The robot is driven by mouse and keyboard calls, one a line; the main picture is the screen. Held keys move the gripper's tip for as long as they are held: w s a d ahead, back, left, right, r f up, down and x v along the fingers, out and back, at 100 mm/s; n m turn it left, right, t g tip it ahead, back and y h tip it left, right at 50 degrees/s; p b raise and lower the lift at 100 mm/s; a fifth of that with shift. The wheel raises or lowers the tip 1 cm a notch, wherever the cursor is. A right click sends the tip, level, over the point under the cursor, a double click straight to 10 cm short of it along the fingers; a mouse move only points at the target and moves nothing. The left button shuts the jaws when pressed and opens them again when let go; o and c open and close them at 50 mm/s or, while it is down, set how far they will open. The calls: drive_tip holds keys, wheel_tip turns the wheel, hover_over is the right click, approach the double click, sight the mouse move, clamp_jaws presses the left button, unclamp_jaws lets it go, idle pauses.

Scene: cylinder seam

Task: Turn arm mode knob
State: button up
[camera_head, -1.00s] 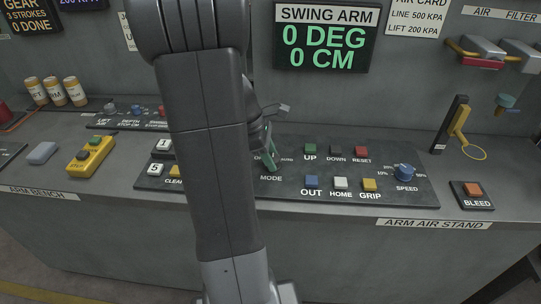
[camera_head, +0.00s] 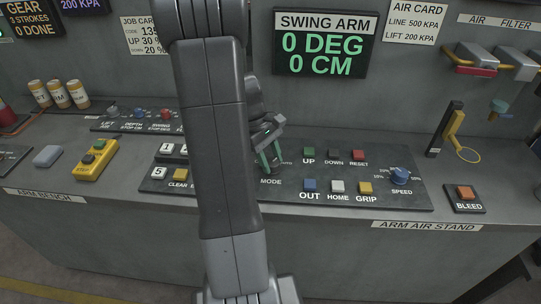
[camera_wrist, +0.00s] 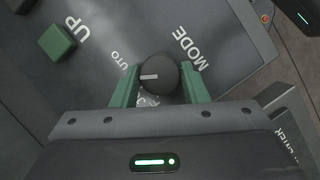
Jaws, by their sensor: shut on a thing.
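The arm mode knob (camera_wrist: 158,75) is a round black knob with a pale pointer line, beside the MODE label in the wrist view. The visible pointer line points toward the left of that view, near partly hidden lettering ending in "UTO". My gripper (camera_wrist: 154,84) has its two green fingers on either side of the knob, shut on it. In the head view my gripper (camera_head: 270,160) reaches down onto the black panel at the MODE label, and the knob is hidden there behind the fingers.
The panel (camera_head: 415,196) also carries a green UP button (camera_head: 308,153), a blue OUT button (camera_head: 310,184), a yellow GRIP button (camera_head: 365,187) and a blue SPEED knob (camera_head: 400,174). The swing arm display (camera_head: 325,43) reads 0 DEG, 0 CM. My arm covers part of the panel's left side.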

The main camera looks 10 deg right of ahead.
drive_tip(key=shift+m+g+y+p, duration=0.3)
drive_tip(key=shift+m+y+p, duration=0.1)
drive_tip(key=shift+m, duration=0.8)
drive_tip(key=o, duration=1)
drive_tip(key=v, duration=1.3)
drive_tip(key=shift+w+r, duration=0.15)
drive_tip(key=shift+r, duration=0.25)
